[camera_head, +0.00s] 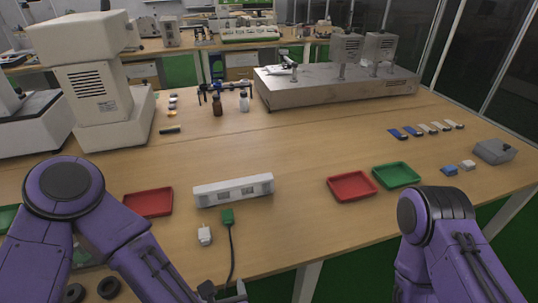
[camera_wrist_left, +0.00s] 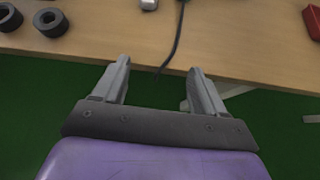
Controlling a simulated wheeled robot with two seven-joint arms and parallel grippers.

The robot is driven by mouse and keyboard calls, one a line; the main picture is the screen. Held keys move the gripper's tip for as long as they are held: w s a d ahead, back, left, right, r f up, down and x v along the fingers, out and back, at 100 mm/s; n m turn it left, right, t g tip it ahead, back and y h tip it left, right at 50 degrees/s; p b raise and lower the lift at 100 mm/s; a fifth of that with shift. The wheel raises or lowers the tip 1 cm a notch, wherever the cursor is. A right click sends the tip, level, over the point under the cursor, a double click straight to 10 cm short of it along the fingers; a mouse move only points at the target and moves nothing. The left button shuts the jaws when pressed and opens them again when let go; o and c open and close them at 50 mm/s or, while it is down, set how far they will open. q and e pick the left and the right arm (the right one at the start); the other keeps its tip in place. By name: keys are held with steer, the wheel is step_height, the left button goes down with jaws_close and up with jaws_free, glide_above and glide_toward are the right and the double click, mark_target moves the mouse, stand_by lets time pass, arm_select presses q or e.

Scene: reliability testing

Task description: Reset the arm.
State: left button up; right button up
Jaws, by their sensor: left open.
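My left gripper (camera_head: 225,292) shows only in part at the bottom edge of the head view, at the end of my purple left arm (camera_head: 100,220). In the left wrist view the left gripper (camera_wrist_left: 158,70) is open, its two fingers apart with nothing between them. Its fingertips are at the table's front edge, with green floor below. My purple right arm (camera_head: 445,245) is bent at the lower right of the head view; its gripper is out of view.
A white power strip (camera_head: 234,190), a green plug (camera_head: 228,216) with a black cable and a white plug (camera_head: 205,234) lie near the left arm. Red trays (camera_head: 148,203) (camera_head: 352,187) and a green tray (camera_head: 397,175) stand nearby. Black rings (camera_wrist_left: 50,22) lie at left.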

arm_select(q)
steer(key=s+a+f+m+g+h, duration=0.2)
steer(key=f+m, duration=0.5)
steer(key=m, duration=0.6)
steer(key=s+a+f+m+g+h, duration=0.1)
steer(key=s+a+f+m+g, duration=0.1)
steer(key=f+m, duration=0.85)
steer(key=s+a+f+m+g+y, duration=0.1)
steer(key=s+a+m, duration=0.3)
steer(key=a, duration=0.4)
steer(key=s+a+f+m+g+y, duration=0.2)
steer(key=s+a+m, duration=0.2)
steer(key=a, duration=0.4)
steer(key=shift+s+a+f+m+g, duration=0.15)
steer(key=shift+f+m+g, duration=0.05)
steer(key=shift+m+g, duration=0.15)
arm_select(e)
steer(key=shift+w, duration=0.25)
